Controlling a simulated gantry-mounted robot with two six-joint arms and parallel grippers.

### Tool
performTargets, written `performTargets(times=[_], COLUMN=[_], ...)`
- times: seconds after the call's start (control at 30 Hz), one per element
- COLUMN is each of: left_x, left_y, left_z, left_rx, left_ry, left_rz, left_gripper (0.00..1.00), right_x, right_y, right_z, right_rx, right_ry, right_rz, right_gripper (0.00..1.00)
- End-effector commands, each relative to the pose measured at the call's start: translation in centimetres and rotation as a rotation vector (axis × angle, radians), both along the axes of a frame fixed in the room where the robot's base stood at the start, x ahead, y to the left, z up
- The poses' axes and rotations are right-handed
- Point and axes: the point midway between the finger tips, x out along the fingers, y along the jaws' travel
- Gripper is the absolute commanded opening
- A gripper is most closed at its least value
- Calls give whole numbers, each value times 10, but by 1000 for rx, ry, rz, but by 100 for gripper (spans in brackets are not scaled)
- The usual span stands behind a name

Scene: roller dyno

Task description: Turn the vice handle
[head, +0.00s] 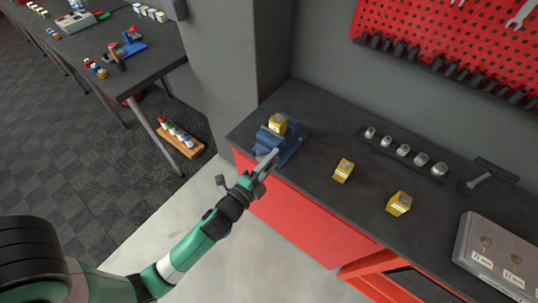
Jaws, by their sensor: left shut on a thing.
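A blue bench vice (288,146) is at the left end of the dark workbench, near its front edge. A yellow block (277,123) sits at the top of the vice, at its jaws. My left gripper (263,168) is at the front of the vice, where the handle is, and is shut on the vice handle. The fingers hide most of the handle, so its exact angle is hard to tell. My right gripper is not in view.
Two yellow blocks (343,170) (399,204) and a row of metal sockets (403,150) are on the dark workbench (320,130). A grey case (500,252) is at its right. A red pegboard (450,40) hangs behind. Another table (150,65) stands at upper left.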

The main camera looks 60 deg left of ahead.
Motion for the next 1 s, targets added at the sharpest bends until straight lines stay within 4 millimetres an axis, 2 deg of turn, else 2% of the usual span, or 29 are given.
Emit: performTargets(times=[0.03,0.4,0.9,0.93,1.0], left_x=[-2,-1,-1,-1,-1], left_y=[0,-3,-2,-2,-2], left_z=[-8,-18,-19,-19,-19], left_rx=[29,167,183,183,182], left_ry=[25,85,94,94,92], left_rz=[4,7,9,9,8], left_gripper=[0,0,0,37,50], right_x=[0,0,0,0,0], right_y=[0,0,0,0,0], right_z=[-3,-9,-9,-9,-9], right_rx=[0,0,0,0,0], right_ry=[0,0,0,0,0], right_rz=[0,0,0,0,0], right_gripper=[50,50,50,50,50])
